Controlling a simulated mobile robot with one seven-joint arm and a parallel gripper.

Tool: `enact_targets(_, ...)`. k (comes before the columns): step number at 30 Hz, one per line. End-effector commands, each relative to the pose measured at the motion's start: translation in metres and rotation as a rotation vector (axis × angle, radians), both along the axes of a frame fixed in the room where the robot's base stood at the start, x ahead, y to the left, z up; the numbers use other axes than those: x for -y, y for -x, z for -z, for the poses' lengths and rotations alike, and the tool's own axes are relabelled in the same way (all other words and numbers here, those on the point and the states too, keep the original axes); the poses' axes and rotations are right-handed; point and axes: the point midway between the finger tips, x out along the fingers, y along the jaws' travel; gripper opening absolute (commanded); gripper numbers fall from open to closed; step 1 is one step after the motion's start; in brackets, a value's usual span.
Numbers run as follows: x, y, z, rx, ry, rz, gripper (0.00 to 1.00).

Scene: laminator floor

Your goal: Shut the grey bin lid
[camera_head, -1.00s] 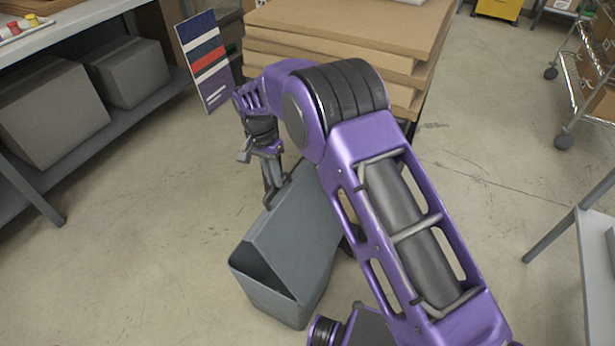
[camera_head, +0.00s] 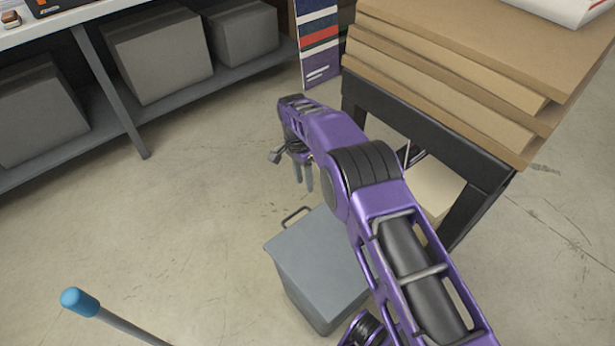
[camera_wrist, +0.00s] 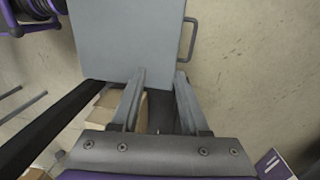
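The grey bin (camera_head: 312,304) stands on the floor at the lower middle of the head view. Its flat grey lid (camera_head: 318,250) lies across the top, with no gap visible; part of the right side is hidden by my arm. The lid's loop handle (camera_head: 294,214) sticks out at the far edge. My gripper (camera_head: 304,186) is above and beyond that edge, fingers pointing down. In the wrist view my gripper (camera_wrist: 160,75) is open and empty, its fingers apart. The lid (camera_wrist: 122,38) and handle (camera_wrist: 189,40) show past the fingertips, apart from them.
A dark-framed table (camera_head: 445,160) with stacked boards (camera_head: 460,70) stands close right of my arm. A shelf (camera_head: 180,98) with grey boxes (camera_head: 160,55) is at the back left. A blue-tipped rod (camera_head: 78,300) is at lower left.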

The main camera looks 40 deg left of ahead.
Motion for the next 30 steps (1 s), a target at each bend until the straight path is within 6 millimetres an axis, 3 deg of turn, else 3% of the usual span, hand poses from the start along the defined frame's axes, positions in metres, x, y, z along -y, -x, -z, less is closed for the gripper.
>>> enact_targets(7,0.001,0.0,-0.001,0.0,0.001,0.0,0.44)
enact_targets(11,-0.001,-0.001,-0.011,0.001,0.0,0.0,0.44)
enact_targets(30,-0.022,-0.001,-0.152,0.001,-0.001,0.0,0.44)
